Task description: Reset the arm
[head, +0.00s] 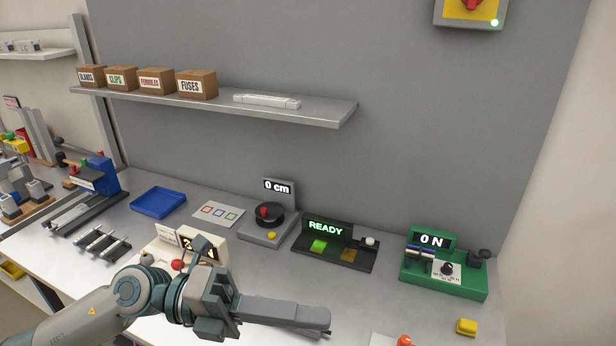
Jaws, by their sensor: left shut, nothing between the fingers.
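My left arm comes in from the lower left and reaches over the front of the workbench. My left gripper (328,326) points to the right and is shut, with nothing held. It hangs in front of a black device with a lit READY display (325,228). My left wrist partly covers a cream device with a display and a red knob (176,265). My right gripper is not in the picture.
A green device reading 0 N (430,280) and a yellow block (467,327) stand at the right. A grey device reading 0 cm (262,236), a blue tray (158,203) and a card with coloured squares (232,222) lie further back. A shelf (325,112) holds boxes above.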

